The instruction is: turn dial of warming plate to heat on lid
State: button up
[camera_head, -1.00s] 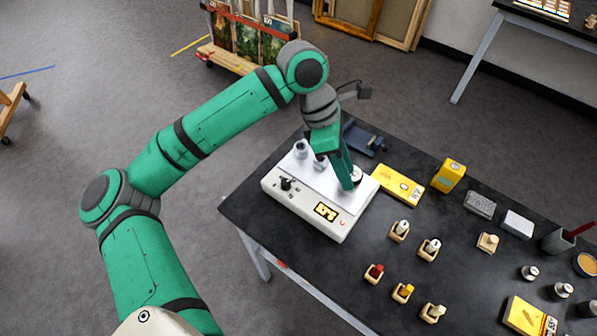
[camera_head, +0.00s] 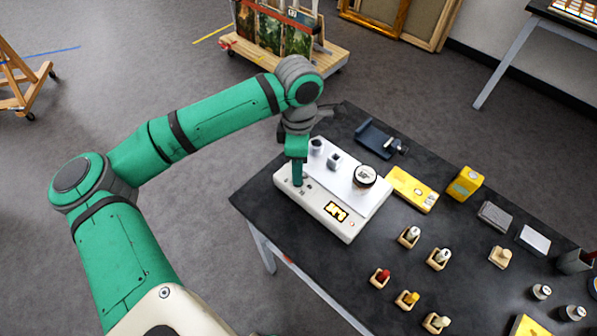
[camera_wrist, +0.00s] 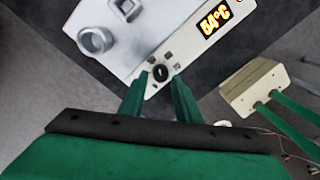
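The warming plate (camera_head: 345,222) is a white box at the left end of the dark table, with a lit display that also shows in the wrist view (camera_wrist: 216,30) and seems to read 54°C. Its small black dial (camera_wrist: 161,73) sits on the front panel among small dark symbols, too small to read. My gripper (camera_wrist: 161,78) is open, pointing down, with one green finger on either side of the dial. A gap seems to show; contact cannot be told. In the head view my gripper (camera_head: 297,184) hides the dial.
On the plate's pale top stand a round labelled jar (camera_head: 365,177) and two small grey cups (camera_head: 334,160), (camera_head: 316,146). Several small bottles in wooden holders stand in front right.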

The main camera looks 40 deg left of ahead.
jog(key=shift+f, duration=0.6)
jog(key=shift+s+f, duration=0.15)
jog(key=shift+f, duration=0.55)
jog(key=shift+c, duration=0.2)
grip_shut()
jog(key=shift+n, duration=2.2)
jog(key=shift+o, duration=0.2)
grip_release()
jog(key=shift+r, duration=0.1)
